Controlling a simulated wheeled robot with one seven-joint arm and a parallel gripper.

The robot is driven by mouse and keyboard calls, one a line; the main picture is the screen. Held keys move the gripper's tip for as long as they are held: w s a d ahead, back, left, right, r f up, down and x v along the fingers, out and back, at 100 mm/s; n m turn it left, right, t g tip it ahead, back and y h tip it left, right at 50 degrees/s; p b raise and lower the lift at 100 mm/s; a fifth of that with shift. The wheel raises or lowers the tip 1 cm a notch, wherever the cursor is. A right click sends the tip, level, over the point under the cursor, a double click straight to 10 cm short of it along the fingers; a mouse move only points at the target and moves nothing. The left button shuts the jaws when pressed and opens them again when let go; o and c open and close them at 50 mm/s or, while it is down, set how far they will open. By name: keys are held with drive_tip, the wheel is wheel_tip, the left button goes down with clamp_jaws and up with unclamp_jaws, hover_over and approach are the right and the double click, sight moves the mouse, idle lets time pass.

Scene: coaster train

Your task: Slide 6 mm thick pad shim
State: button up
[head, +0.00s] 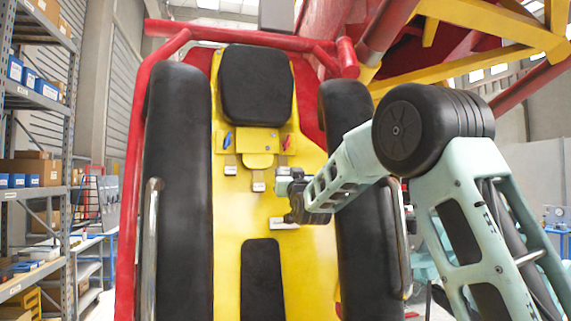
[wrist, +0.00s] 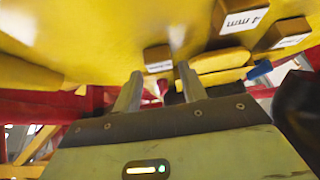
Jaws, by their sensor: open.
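Several small tan shim blocks with white labels sit on the yellow panel below the seat. In the wrist view one block (wrist: 240,18) reads "4 mm", upside down; another (wrist: 288,34) sits beside it with a label I cannot read. A third block (wrist: 157,58) appears between my fingertips, its label too blurred to read. In the head view two blocks (head: 230,166) (head: 258,182) show left of my gripper (head: 284,188), which hides most of the third. My gripper, also in the wrist view (wrist: 159,72), is open; contact with the block cannot be told.
A black headrest (head: 256,86) is above, with black side pads (head: 178,170) and red tubes around. A blue lever (head: 227,140) and a red lever (head: 286,143) flank the yellow box. A light plate (head: 284,223) lies below my gripper.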

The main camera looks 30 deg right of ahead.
sight(283, 155)
drive_tip(key=shift+p+x, duration=0.55)
drive_tip(key=shift+x, duration=0.5)
clamp_jaws()
drive_tip(key=shift+w+d+r+b, duration=0.1)
drive_tip(key=shift+w+r+b, duration=0.1)
drive_tip(key=shift+r, duration=0.8)
drive_tip(key=shift+w+d+r+b, duration=0.1)
drive_tip(key=shift+w+r+b, duration=0.1)
drive_tip(key=shift+r, duration=0.85)
unclamp_jaws()
drive_tip(key=shift+f, duration=0.1)
